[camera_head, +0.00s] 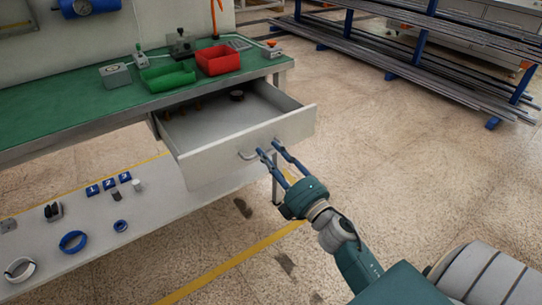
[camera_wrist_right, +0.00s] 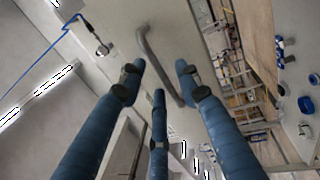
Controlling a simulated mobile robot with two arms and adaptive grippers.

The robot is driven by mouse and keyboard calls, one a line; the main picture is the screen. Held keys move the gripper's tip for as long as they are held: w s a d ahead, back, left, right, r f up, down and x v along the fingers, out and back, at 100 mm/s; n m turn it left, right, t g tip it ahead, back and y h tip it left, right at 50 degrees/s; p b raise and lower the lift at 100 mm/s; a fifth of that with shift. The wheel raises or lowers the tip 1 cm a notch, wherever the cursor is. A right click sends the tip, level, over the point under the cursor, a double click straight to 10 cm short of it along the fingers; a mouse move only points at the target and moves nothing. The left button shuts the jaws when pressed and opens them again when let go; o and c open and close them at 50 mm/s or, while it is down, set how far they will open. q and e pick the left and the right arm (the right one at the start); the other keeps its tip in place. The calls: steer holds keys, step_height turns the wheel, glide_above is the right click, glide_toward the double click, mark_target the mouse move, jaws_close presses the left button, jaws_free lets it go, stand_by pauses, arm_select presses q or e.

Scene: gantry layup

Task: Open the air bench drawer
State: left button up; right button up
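The air bench drawer (camera_head: 225,158) is pulled well out from under the green bench top, and its inside shows. Its handle (camera_head: 248,155) is a bent bar on the grey front panel. My right gripper (camera_head: 270,147) is at the drawer front, its fingertips close to the handle. In the right wrist view the gripper (camera_wrist_right: 158,82) has its blue fingers spread, and the handle (camera_wrist_right: 158,62) runs between them. I cannot tell whether any finger touches it. My left gripper is not in view.
The green bench top (camera_head: 60,115) carries a green bin (camera_head: 168,77), a red bin (camera_head: 218,61) and small devices. The drawer holds a dark round item (camera_head: 237,95) and small orange pieces. A lower shelf (camera_head: 150,205) holds blue rings and blocks. The floor to the right is clear up to a pipe rack (camera_head: 400,60).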

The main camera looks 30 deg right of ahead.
steer(key=s+f, duration=0.2)
steer(key=s, duration=1)
steer(key=shift+d, duration=0.15)
steer(key=shift+w+f, duration=0.1)
steer(key=shift+f, duration=0.05)
